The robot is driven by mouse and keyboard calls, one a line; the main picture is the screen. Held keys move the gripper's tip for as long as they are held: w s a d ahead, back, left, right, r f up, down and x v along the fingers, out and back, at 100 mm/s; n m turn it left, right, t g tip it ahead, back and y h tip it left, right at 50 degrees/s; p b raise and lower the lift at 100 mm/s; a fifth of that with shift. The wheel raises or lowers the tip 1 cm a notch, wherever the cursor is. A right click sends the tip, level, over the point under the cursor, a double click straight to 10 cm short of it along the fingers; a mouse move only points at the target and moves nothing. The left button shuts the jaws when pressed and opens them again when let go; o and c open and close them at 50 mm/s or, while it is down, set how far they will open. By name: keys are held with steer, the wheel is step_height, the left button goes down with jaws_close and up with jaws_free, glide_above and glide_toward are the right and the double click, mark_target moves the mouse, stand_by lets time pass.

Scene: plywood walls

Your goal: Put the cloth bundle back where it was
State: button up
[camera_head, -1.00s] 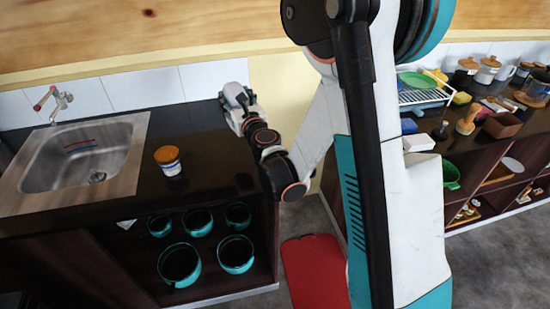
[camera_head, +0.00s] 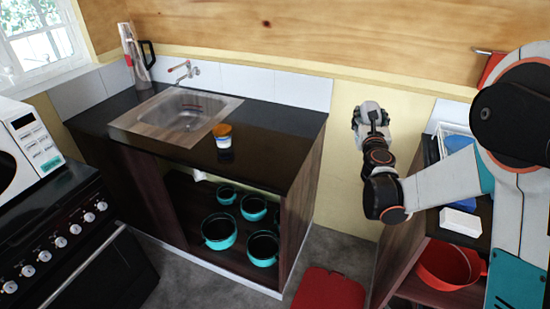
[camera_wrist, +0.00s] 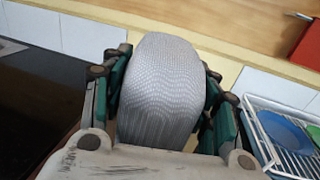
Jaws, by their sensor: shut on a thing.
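My gripper (camera_head: 370,113) is up in front of the cream wall, over the gap between the sink counter and the right-hand counter. In the wrist view its fingers are shut on the cloth bundle (camera_wrist: 162,90), a pale grey, finely woven, rounded roll. The fingers press on its left and right sides, and its lower end is hidden behind the gripper's palm. In the head view the bundle is too small and too covered to make out clearly.
The dark sink counter (camera_head: 262,147) holds a jar with an orange lid (camera_head: 222,138) and a sink (camera_head: 180,118). Teal pots stand on the shelf below. A dish rack (camera_wrist: 285,135) with a blue plate is at right. A red bin (camera_head: 328,290) stands on the floor.

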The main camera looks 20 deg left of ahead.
steer(key=w+a+r+n+y, duration=0.1)
steer(key=a+r+n+y, duration=0.2)
steer(key=a, duration=3)
steer(key=shift+m+g, duration=0.3)
steer(key=shift+m, duration=0.1)
steer(key=shift+a+f+b, duration=0.15)
steer(key=shift+f+b, duration=1.05)
steer(key=shift+f, duration=3.45)
steer(key=shift+a+f+b, duration=0.15)
steer(key=shift+f+b, duration=1.05)
steer(key=shift+f, duration=3.45)
steer(key=shift+f, duration=0.1)
steer(key=o, duration=1.3)
